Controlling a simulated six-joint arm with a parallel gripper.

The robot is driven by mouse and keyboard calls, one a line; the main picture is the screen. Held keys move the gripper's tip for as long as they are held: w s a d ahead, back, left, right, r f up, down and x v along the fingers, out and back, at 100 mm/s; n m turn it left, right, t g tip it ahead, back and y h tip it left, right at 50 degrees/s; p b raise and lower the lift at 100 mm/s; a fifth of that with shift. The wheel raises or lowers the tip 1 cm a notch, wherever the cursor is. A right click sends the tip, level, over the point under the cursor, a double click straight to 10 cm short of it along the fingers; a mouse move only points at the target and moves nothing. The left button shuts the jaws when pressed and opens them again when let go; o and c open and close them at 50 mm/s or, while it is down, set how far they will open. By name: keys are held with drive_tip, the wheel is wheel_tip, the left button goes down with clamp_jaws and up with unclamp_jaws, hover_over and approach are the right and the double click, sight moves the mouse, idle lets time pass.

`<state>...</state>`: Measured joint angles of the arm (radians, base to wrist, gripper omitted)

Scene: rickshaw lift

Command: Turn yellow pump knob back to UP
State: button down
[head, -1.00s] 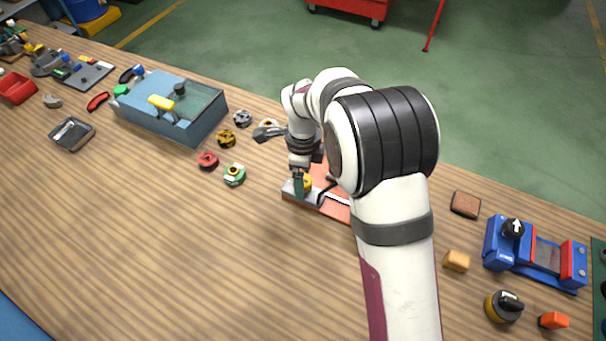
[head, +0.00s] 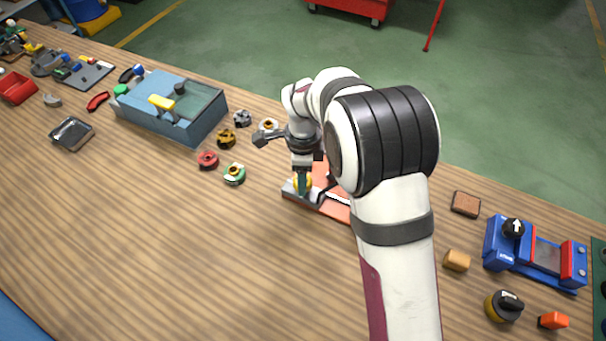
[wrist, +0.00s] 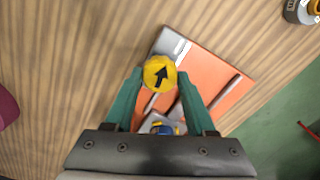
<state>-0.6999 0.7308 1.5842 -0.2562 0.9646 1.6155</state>
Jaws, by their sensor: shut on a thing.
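The yellow knob (wrist: 160,73) with a black arrow sits on a grey strip at one end of an orange plate (wrist: 218,68). The plate also shows in the head view (head: 336,211), partly behind my arm.
A blue-grey box (head: 170,107) with a yellow handle stands left of the plate. Small round parts, among them a red one (head: 208,160) and a green one (head: 234,174), lie between. A blue fixture (head: 535,255) stands at the right. The table front is clear.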

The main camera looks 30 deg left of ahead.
drive_tip(key=n, duration=1.3)
drive_tip(key=shift+n, duration=0.3)
drive_tip(key=n, duration=0.3)
drive_tip(key=shift+a+n, duration=0.1)
drive_tip(key=shift+n, duration=0.2)
drive_tip(key=n, duration=0.4)
drive_tip(key=shift+n, duration=0.3)
drive_tip(key=n, duration=0.8)
drive_tip(key=shift+n, duration=2.2)
